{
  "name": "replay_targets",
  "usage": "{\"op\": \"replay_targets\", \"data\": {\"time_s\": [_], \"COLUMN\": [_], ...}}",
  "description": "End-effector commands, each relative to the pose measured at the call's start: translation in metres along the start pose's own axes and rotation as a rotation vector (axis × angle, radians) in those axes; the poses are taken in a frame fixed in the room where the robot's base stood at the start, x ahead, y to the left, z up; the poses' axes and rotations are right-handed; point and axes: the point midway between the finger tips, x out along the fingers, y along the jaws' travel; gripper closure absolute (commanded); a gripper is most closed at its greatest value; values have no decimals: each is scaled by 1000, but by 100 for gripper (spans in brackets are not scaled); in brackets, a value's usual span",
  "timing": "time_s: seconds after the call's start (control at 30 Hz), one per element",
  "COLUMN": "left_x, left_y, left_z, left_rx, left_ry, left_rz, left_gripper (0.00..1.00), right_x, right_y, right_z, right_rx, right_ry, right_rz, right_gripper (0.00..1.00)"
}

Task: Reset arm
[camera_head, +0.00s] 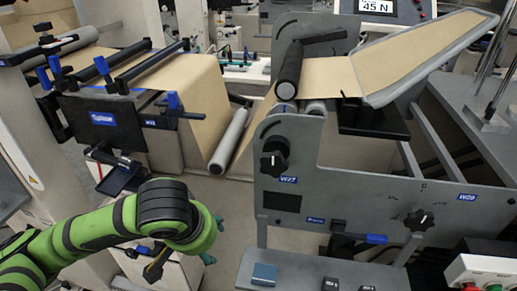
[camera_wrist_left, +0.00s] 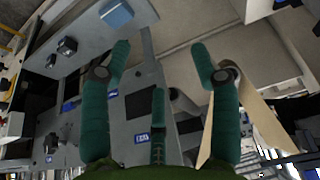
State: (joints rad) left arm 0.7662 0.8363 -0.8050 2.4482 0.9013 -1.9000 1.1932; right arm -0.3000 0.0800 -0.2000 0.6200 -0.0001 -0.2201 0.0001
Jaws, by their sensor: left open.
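My left arm, bright green with black bands, comes in from the lower left in the head view. Its wrist hides most of my left gripper (camera_head: 214,240), so only bits of teal fingers show past it. In the left wrist view the left gripper (camera_wrist_left: 160,62) has its teal fingers spread apart with nothing between them. It hangs in free space in front of the machine, and no finger visibly touches anything. My right arm and gripper are not in view.
A grey machine frame (camera_head: 340,190) with knobs stands at right, carrying a black roller (camera_head: 289,70) and brown paper web (camera_head: 333,77). A paper unwind unit (camera_head: 105,118) with blue clamps stands at left. A button box (camera_head: 482,272) is at lower right. Floor shows between the machines.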

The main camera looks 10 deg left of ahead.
Motion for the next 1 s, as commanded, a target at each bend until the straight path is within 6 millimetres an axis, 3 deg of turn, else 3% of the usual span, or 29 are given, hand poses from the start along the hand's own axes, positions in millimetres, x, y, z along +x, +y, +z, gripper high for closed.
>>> {"op": "replay_targets", "data": {"time_s": [0.17, 0.27, 0.4, 0.53, 0.67, 0.8, 0.87, 1.0], "left_x": [16, 50, 129, 215, 292, 348, 365, 385], "left_y": [8, 20, 21, 0, -27, -50, -56, -62], "left_z": [-12, -31, -53, -35, 23, 112, 155, 260], "left_rx": [-27, -74, -151, -194, -182, -128, -95, -8], "left_ry": [-7, -9, 13, 32, 24, -20, -46, -121], "left_rz": [43, 114, 191, 182, 128, 64, 43, 10], "left_gripper": [38, 38, 38, 38, 38, 38, 38, 38], "right_x": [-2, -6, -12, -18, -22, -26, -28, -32], "right_y": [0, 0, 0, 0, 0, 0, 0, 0], "right_z": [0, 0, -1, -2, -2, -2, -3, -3], "right_rx": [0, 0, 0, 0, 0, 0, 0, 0], "right_ry": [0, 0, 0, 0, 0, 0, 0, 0], "right_rz": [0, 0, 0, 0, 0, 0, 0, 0], "right_gripper": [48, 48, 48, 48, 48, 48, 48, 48]}}
